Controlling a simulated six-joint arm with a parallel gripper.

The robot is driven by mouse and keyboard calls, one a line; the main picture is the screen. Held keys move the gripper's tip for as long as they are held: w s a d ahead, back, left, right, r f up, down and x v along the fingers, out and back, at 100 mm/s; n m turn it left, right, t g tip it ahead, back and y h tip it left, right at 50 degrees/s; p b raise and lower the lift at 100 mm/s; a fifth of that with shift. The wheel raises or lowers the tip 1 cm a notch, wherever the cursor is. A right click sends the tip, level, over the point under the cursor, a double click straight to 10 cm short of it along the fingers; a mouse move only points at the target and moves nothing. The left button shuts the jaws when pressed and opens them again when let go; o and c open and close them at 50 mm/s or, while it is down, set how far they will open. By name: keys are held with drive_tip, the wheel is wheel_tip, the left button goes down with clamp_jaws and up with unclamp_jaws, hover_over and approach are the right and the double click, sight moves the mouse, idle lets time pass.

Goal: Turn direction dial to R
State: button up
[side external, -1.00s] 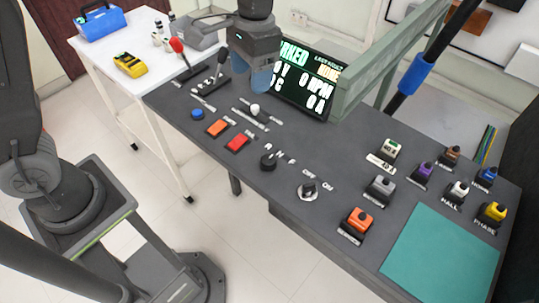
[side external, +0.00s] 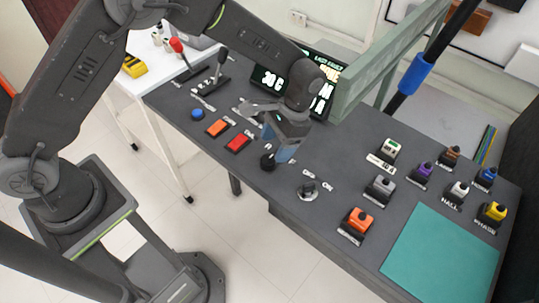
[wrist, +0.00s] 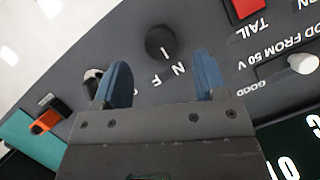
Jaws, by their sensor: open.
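The direction dial (side external: 268,162) is a round black knob on the dark panel; in the wrist view the knob (wrist: 160,40) lies just beyond my fingertips. White letters N and F (wrist: 168,75) show beside it, with a short white mark at the knob's near edge. No letter R is readable in the wrist view. My gripper (side external: 278,142) is open, with its two blue fingers (wrist: 162,68) apart and nothing between them. It is close to the dial, above the panel, not around the knob. Exact height is unclear.
A second dial (side external: 308,190) stands to the right. Red (side external: 238,143) and orange (side external: 217,128) buttons and a blue button (side external: 197,114) lie left. A white-knobbed lever (wrist: 303,63) shows in the wrist view. Several switch blocks and a teal mat (side external: 440,255) are at right.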

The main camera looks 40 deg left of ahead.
sight(268, 159)
drive_tip(key=shift+x, duration=2.3)
drive_tip(key=c, duration=0.9)
